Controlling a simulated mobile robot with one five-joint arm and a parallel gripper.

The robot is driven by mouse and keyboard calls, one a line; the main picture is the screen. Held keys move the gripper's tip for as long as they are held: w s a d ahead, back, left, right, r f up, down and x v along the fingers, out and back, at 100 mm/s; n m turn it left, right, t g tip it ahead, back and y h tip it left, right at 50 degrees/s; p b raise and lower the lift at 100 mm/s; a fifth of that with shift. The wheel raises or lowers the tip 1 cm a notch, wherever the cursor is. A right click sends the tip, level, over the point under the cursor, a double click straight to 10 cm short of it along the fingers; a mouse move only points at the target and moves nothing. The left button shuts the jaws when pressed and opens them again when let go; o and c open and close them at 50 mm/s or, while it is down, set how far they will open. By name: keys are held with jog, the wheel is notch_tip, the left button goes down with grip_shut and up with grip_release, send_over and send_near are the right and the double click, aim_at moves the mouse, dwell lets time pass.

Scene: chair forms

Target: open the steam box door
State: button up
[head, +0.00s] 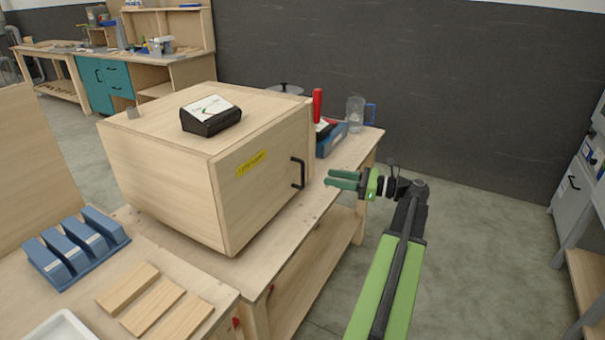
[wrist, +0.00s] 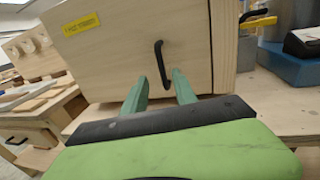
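The steam box (head: 165,160) is a large plywood box on the workbench. Its door (head: 262,182) is the face toward my arm and looks shut. The door carries a yellow label (head: 251,163) and a black bar handle (head: 298,173). In the wrist view the handle (wrist: 163,65) stands upright just beyond and between my fingertips. My gripper (head: 331,179) has green fingers, is open and empty, and points at the handle from the right. In the wrist view the fingers (wrist: 160,82) are spread apart. The handle's lower end lies close to the fingertips; contact cannot be told.
A black device (head: 211,116) sits on the box top. A blue bin (head: 329,138), a red-handled tool (head: 317,104) and a clear jar (head: 355,108) stand behind the box. Blue forms (head: 77,247) and wood strips (head: 152,304) lie at front left. Floor right of the bench is clear.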

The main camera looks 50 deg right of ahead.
send_over(303, 187)
jog(key=shift+w+d, duration=0.2)
jog(key=shift+d, duration=0.05)
grip_shut()
dwell(1.3)
